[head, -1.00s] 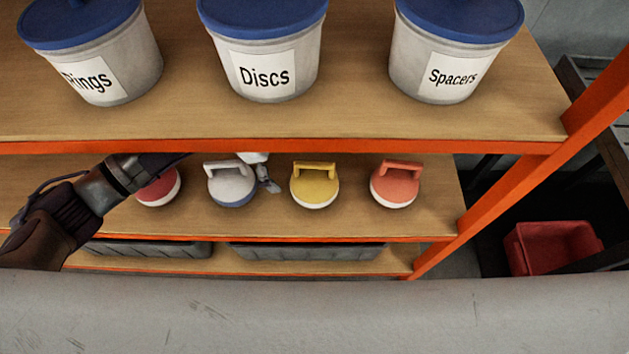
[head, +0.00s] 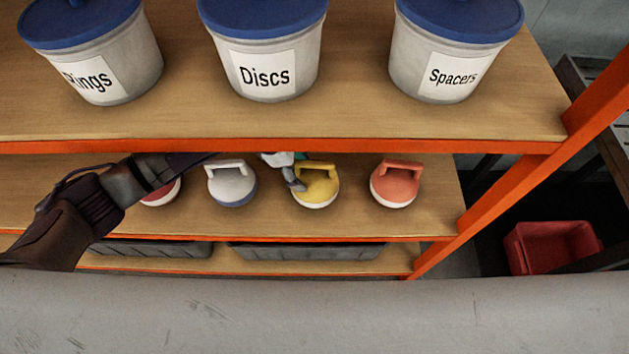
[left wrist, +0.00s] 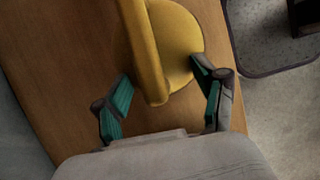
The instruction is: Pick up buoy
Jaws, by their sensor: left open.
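Several handled buoys stand in a row on the middle shelf in the head view: a red one (head: 162,191), a white and blue one (head: 231,187), a yellow and white one (head: 320,188) and an orange and white one (head: 395,186). My left gripper (head: 294,178) is at the yellow buoy's left side, partly hidden by the upper shelf. In the left wrist view, the left gripper (left wrist: 165,98) is open, its teal-padded fingers apart on either side of the near end of the yellow buoy (left wrist: 178,45). No grip on it shows. My right gripper is not in view.
The upper shelf (head: 330,122) is close above the buoys and carries buckets labelled Rings (head: 100,75), Discs (head: 262,70) and Spacers (head: 440,70). Grey bins (head: 305,251) sit below. An orange post (head: 500,195) bounds the right, with a red crate (head: 550,245) beyond.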

